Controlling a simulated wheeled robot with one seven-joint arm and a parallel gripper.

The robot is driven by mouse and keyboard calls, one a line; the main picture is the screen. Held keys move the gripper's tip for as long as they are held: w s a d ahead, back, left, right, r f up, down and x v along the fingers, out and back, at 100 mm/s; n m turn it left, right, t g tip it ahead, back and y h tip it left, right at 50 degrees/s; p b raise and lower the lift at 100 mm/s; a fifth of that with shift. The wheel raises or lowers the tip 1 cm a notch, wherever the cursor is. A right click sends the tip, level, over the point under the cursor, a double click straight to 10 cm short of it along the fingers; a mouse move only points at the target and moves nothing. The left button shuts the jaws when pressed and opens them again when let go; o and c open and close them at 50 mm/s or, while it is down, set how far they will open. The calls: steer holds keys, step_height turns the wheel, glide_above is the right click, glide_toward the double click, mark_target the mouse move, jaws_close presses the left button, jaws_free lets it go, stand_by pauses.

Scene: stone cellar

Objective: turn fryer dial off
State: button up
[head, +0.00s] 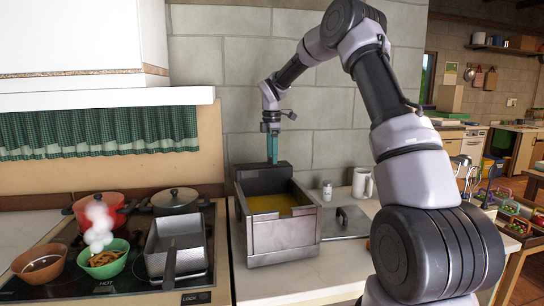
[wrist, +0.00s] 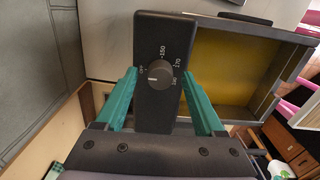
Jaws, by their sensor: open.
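The fryer (head: 282,238) is a steel box with yellow oil in it, standing on the counter. Its black control box (head: 256,182) rises at the back. In the wrist view the round dark dial (wrist: 160,74) sits on the black panel (wrist: 163,28). Marks for 150 and 170 and other small print surround it. A white pointer line on the dial points left, near a small label that is hard to read. My gripper (wrist: 158,80) is open, its teal fingers on either side of the panel and dial. In the head view my gripper (head: 272,148) is above the control box.
A fry basket (head: 178,252), a red pot (head: 95,212), a dark lidded pot (head: 174,201) and bowls stand on the stovetop to the left. A stone wall is behind.

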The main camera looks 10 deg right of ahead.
step_height(320, 180, up, 10)
steer(key=shift+r, duration=0.25)
stand_by(0.3)
steer(key=s+d+r+m+t, duration=0.1)
steer(key=s+r+m+t, duration=0.1)
steer(key=s+r+m, duration=0.6)
steer(key=s+d+r+m+t, duration=0.1)
steer(key=s+d+r+m, duration=0.15)
steer(key=s, duration=0.95)
steer(key=s+d+f+m+t+y, duration=0.1)
steer(key=s+f+m+t, duration=0.1)
steer(key=s+m, duration=0.4)
steer(key=s+d+f+m+t+y, duration=0.1)
steer(key=s+m, duration=0.5)
steer(key=s, duration=0.6)
steer(key=shift+s+f+t, duration=0.2)
steer(key=shift+f+t, duration=0.4)
steer(key=shift+d+m, duration=0.1)
steer(key=shift+m, duration=0.15)
